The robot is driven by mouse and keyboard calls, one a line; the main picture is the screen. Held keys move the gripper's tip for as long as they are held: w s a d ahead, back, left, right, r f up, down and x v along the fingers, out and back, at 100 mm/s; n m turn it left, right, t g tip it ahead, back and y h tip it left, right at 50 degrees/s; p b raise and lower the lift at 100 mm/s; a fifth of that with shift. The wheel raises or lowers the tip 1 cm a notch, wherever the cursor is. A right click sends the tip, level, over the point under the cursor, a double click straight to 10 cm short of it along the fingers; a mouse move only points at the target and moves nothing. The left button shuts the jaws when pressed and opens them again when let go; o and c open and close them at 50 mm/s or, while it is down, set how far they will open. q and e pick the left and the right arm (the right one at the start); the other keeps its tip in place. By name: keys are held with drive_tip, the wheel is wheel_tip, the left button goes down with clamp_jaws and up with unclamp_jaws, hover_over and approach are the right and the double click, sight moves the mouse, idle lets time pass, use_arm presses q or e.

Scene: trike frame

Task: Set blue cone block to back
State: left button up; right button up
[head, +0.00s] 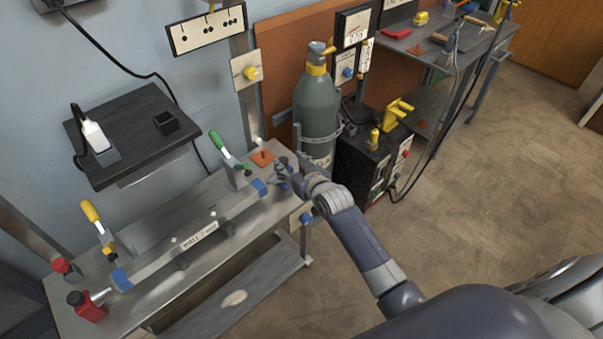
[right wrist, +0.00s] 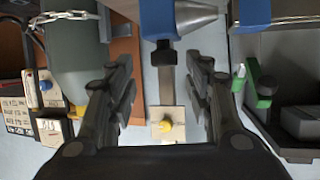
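The blue cone block (right wrist: 157,18) shows at the top of the right wrist view, with a grey cone on its right side. In the head view it is mostly hidden by my right gripper (head: 287,172) at the right end of the frame tube (head: 200,240). My right gripper shows in the wrist view (right wrist: 160,95) with its two fingers apart. Nothing is gripped; the block lies just beyond the fingertips. A blue collar (head: 260,187) sits on the near tube end; it also shows in the wrist view (right wrist: 250,14). My left gripper is not in view.
A green-handled clamp (head: 222,145) and a yellow-handled clamp (head: 92,212) stand on the workbench (head: 150,215). A gas cylinder (head: 316,110) and black welder (head: 365,160) stand close right of my gripper. The floor at right is free.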

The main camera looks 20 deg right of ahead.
drive_tip(key=v, duration=0.6)
drive_tip(key=shift+s+r, duration=0.2)
drive_tip(key=shift+s, duration=0.15)
drive_tip(key=s+f+g+p, duration=0.1)
drive_tip(key=s+f+g, duration=0.1)
drive_tip(key=s+f, duration=0.6)
drive_tip(key=s+f+g, duration=0.3)
drive_tip(key=s+f, duration=0.1)
drive_tip(key=f, duration=0.9)
drive_tip(key=s+f+g+p, duration=0.1)
drive_tip(key=s+f+g, duration=0.1)
drive_tip(key=s+f, duration=0.65)
drive_tip(key=s+f+g, duration=0.2)
drive_tip(key=s+f, duration=0.3)
drive_tip(key=s, duration=0.5)
drive_tip(key=s+f+n+g, duration=0.1)
drive_tip(key=s+f, duration=0.4)
drive_tip(key=s, duration=0.4)
drive_tip(key=s+f+g+h, duration=0.1)
drive_tip(key=s+f, duration=0.4)
drive_tip(key=s, duration=0.5)
drive_tip(key=shift+s+d+f+g, duration=0.25)
drive_tip(key=shift+d+g, duration=0.2)
drive_tip(key=shift+g, duration=0.35)
